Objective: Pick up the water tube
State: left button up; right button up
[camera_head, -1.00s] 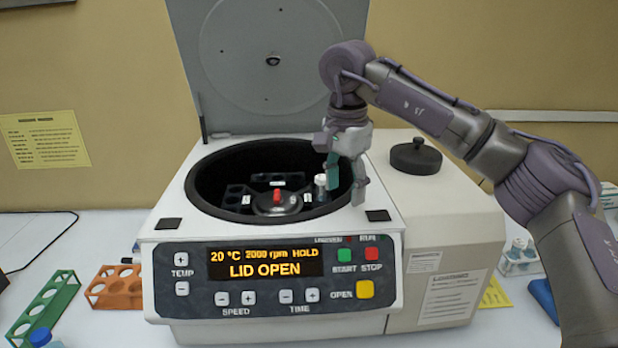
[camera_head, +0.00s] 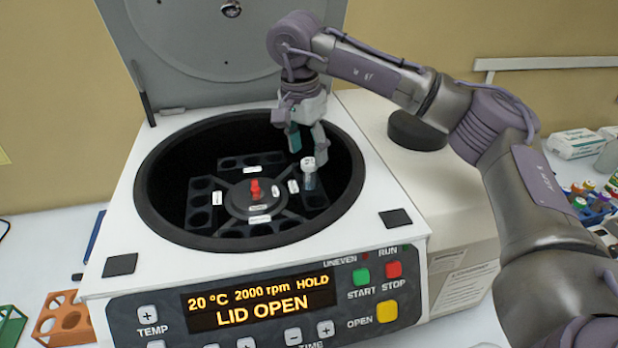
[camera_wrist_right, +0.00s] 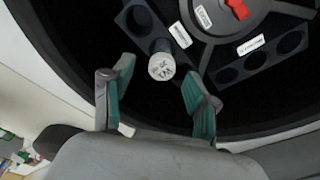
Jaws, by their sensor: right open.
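A white-capped tube (camera_head: 308,172) stands in a rotor bucket on the right side of the open centrifuge (camera_head: 255,195). Its cap also shows in the right wrist view (camera_wrist_right: 161,66), with dark lettering too small to read surely. I take it for the water tube. My right gripper (camera_head: 304,150) reaches down into the centrifuge bowl just behind and above the tube. In the right wrist view its two green-padded fingers (camera_wrist_right: 155,98) are apart, with the cap beyond the gap between their tips. Nothing is between the fingers. My left gripper is not in view.
The raised lid (camera_head: 225,40) stands behind the bowl. A red knob (camera_head: 255,190) rises at the rotor's centre. Other visible rotor holes look empty. A black round lid (camera_head: 418,131) sits right of the bowl, under my right arm. An orange rack (camera_head: 65,318) stands at left.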

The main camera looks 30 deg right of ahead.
aim_at(310, 162)
jog(key=shift+d+f, duration=0.1)
jog(key=shift+f, duration=0.5)
jog(key=shift+w+f, duration=0.1)
jog(key=shift+f, duration=0.15)
jog(key=f+p, duration=0.2)
jog(key=shift+w+d+f+p, duration=0.15)
jog(key=shift+d+p, duration=0.1)
jog(key=shift+p, duration=0.1)
jog(key=shift+w+d+f+p, duration=0.1)
jog(key=shift+f+p, duration=0.05)
jog(key=shift+f, duration=0.45)
jog(key=shift+d+f+p, duration=0.1)
jog(key=shift+f+p, duration=0.05)
jog(key=shift+f, duration=0.7)
jog(key=shift+c, duration=0.7)
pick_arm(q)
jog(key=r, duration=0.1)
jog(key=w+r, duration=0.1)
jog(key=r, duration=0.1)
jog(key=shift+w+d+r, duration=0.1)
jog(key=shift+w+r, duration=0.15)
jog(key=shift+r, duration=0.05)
pick_arm(e)
jog(key=c, duration=0.9)
